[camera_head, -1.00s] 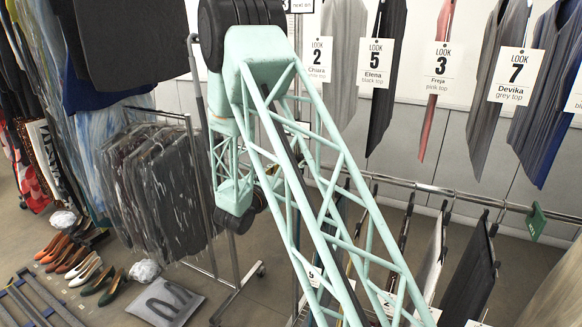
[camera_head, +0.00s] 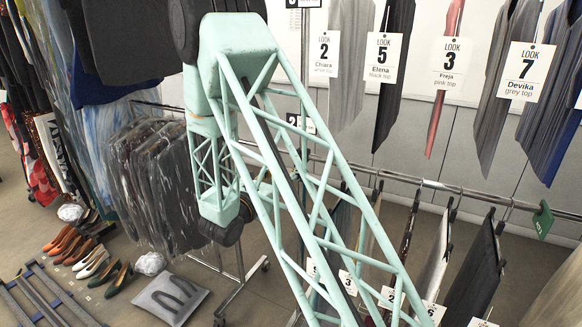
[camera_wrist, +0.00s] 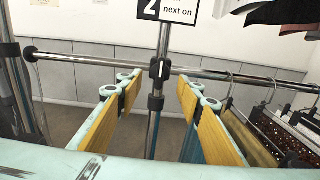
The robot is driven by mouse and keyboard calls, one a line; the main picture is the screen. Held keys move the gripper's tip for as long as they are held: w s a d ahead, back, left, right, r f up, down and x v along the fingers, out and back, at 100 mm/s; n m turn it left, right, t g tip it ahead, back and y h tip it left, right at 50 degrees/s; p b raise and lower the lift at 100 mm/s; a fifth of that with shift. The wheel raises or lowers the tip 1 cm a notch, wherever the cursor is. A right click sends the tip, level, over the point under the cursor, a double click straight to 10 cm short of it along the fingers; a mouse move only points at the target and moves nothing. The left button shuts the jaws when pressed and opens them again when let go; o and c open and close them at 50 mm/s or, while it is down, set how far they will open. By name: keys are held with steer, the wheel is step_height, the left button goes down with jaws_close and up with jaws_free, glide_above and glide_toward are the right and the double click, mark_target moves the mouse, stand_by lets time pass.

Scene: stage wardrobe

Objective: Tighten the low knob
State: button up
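I cannot tell which of these is the low knob. My gripper (camera_wrist: 158,84) has two mint fingers with yellow pads, spread wide on either side of the pole. It is open and holds nothing; the pole shows in the gap, apparently beyond the fingertips. In the head view my mint lattice arm fills the middle, and I cannot make out the fingers or a knob there.
A horizontal chrome rail (camera_wrist: 90,61) crosses behind the pole, and a "2 next on" sign (camera_wrist: 168,10) tops it. Clothes on hangers (camera_wrist: 275,125) hang close to the right finger. In the head view a garment rack (camera_head: 160,180) stands left, with shoes (camera_head: 80,250) and a grey cushion (camera_head: 172,298) on the floor.

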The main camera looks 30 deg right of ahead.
steer(key=shift+v, duration=2.1)
